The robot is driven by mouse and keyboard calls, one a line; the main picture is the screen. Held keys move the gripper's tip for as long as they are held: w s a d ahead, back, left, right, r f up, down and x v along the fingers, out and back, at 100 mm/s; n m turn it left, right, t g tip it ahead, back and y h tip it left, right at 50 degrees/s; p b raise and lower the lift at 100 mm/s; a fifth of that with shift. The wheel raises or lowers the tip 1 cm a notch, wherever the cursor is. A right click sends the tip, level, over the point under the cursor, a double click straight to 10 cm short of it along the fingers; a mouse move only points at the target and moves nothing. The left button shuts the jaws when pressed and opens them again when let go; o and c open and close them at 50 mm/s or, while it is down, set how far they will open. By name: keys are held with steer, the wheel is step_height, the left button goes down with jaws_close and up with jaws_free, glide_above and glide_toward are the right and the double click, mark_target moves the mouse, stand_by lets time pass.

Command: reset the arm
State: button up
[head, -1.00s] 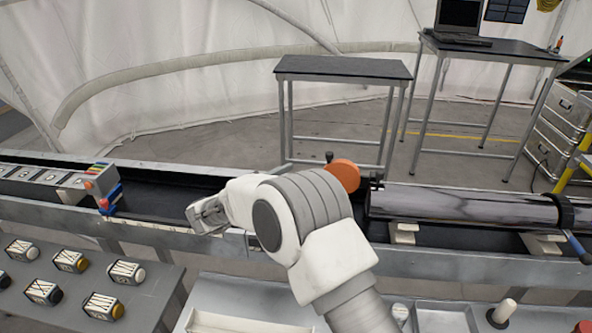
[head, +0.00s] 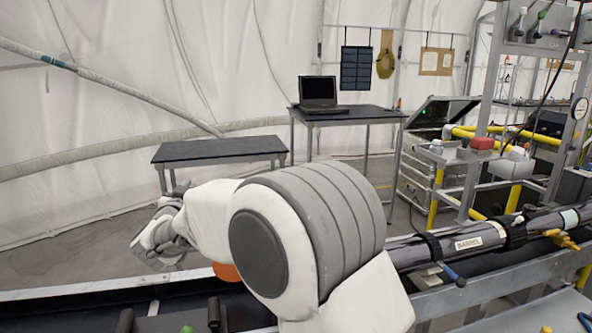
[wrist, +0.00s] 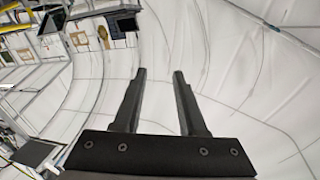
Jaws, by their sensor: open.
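My gripper (wrist: 160,78) is open and empty in the wrist view, its two dark fingers apart with only white tent wall (wrist: 185,40) beyond them. In the head view my gripper (head: 153,243) is at the left end of my raised white and grey arm, seen from the side. It is above the near bench rail, in front of the low dark table (head: 220,149). The arm hides part of the bench and an orange round part (head: 226,272) just below it.
A long tube labelled "BARREL" (head: 468,243) lies along the bench at right. Behind stand a table with a laptop (head: 318,94), an open case (head: 437,112) and a rack with yellow pipes (head: 438,187). The floor (head: 80,225) at left is clear.

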steer(key=s+d+r+n+g+y+p, duration=0.1)
steer(key=s+d+r+n+g+y, duration=0.1)
steer(key=s+d+r, duration=0.35)
steer(key=s+d+r+n+g+y, duration=0.2)
steer(key=s+d+r+y, duration=0.1)
steer(key=d, duration=0.6)
steer(key=s+d+f+m+g+h+p, duration=0.1)
steer(key=s+d+f+g+h, duration=0.2)
steer(key=s+d+f, duration=0.3)
steer(key=s+d+f+m+g+h+p, duration=0.1)
steer(key=s+d+f+g+h, duration=0.2)
steer(key=s+d, duration=1.4)
steer(key=s+f+g, duration=0.2)
steer(key=s+f, duration=0.1)
steer(key=s, duration=0.2)
steer(key=shift+a, duration=0.2)
